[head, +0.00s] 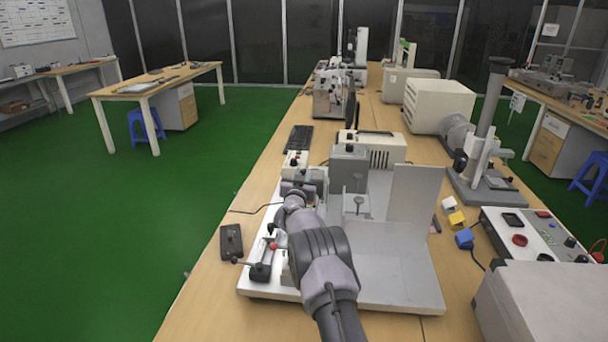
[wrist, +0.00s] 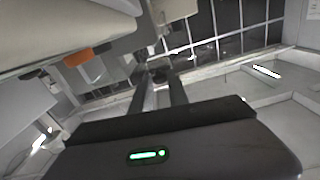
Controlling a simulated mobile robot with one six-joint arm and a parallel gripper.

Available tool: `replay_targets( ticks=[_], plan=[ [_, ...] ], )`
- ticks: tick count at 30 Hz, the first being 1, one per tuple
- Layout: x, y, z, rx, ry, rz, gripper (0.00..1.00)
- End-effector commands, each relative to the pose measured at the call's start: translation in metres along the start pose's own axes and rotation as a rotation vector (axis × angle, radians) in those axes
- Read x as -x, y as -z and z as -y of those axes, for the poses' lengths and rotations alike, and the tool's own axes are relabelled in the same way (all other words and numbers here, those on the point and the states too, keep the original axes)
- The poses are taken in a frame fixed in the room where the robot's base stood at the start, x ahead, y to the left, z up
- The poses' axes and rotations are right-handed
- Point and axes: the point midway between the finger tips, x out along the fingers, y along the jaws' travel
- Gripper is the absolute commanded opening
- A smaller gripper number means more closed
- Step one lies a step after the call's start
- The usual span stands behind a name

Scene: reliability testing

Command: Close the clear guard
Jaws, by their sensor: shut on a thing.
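A white-and-grey bench machine (head: 395,285) stands on the near table. A pale, upright flat panel (head: 413,193) rises at its right side; it looks opaque, and I cannot tell whether it is the clear guard. No plainly see-through guard shows. My arm reaches over the left part of the machine, beside its grey block (head: 349,165), and hides what lies under it. In the wrist view my gripper (wrist: 157,78) has its two dark fingers close together on a small dark part (wrist: 158,74). I cannot make out what that part belongs to.
A control box with a red button (head: 519,240) and a column stand (head: 484,140) are at the right.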

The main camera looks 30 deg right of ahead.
Motion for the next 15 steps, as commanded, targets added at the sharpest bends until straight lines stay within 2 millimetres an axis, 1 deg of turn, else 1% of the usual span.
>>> replay_targets(
  ticks=[6,15],
  plan=[
    [0.0000,-0.0069,-0.0007,0.073,0.000,0.000,0.00],
    [0.0000,-0.0094,-0.0012,0.105,0.000,0.000,0.00]
  ],
)
